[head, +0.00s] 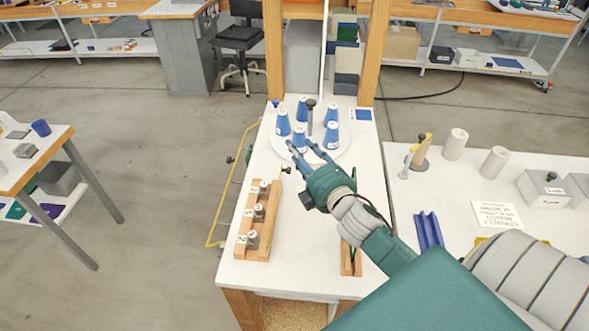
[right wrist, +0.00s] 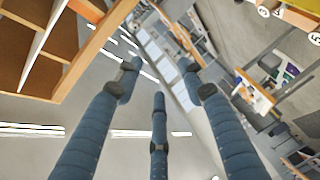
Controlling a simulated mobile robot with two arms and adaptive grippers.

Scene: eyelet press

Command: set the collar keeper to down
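My right gripper (head: 306,150) reaches over the white table from the lower right, its fingers pointing at a round white plate (head: 279,146) with several blue cones (head: 283,122). In the right wrist view its three blue fingers (right wrist: 155,80) are spread, with nothing between them. A grey post with a dark top (head: 310,106) stands among the cones. A small dark knob (head: 286,170) sits left of the gripper, apart from it. I cannot tell which part is the collar keeper, or its setting. My left gripper is out of view.
A wooden rack (head: 243,251) with several numbered grey-topped pieces stands on the table's left side. A blue square (head: 363,115) lies at the back right. Wooden uprights (head: 274,50) rise behind the plate. A right-hand table holds white cylinders (head: 455,144) and a blue channel (head: 428,230).

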